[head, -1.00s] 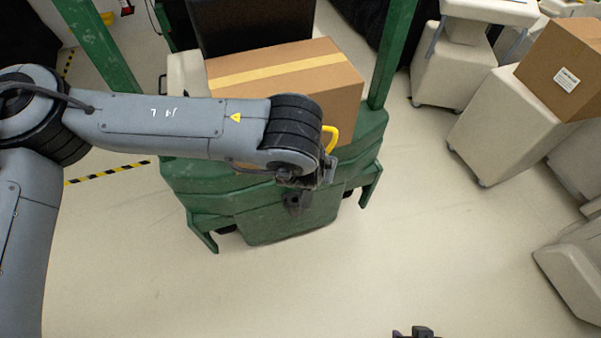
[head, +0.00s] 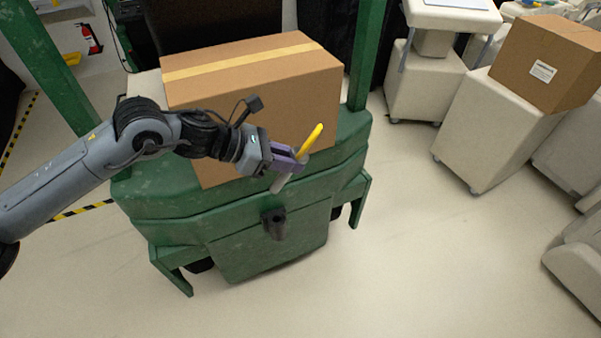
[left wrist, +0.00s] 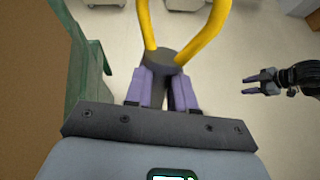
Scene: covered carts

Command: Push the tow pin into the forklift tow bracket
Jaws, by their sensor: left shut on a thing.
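The tow pin has a yellow loop handle (head: 313,138) and a grey shaft (head: 280,183). My left gripper (head: 289,160) is shut on it below the handle. In the left wrist view the handle (left wrist: 184,45) rises from a dark collar between the purple fingers (left wrist: 165,88). In the head view the pin leans, handle up to the right, shaft down to the left. The dark tow bracket (head: 273,223) sits on the green forklift's (head: 265,250) front, a little below the shaft's lower end and apart from it. My right gripper (left wrist: 254,84) shows open and empty in the left wrist view.
A large cardboard box (head: 255,95) sits on the forklift just behind my left gripper. Green posts (head: 366,55) rise at its sides. Covered carts (head: 495,130), one bearing another box (head: 545,62), stand to the right. The floor in front is clear.

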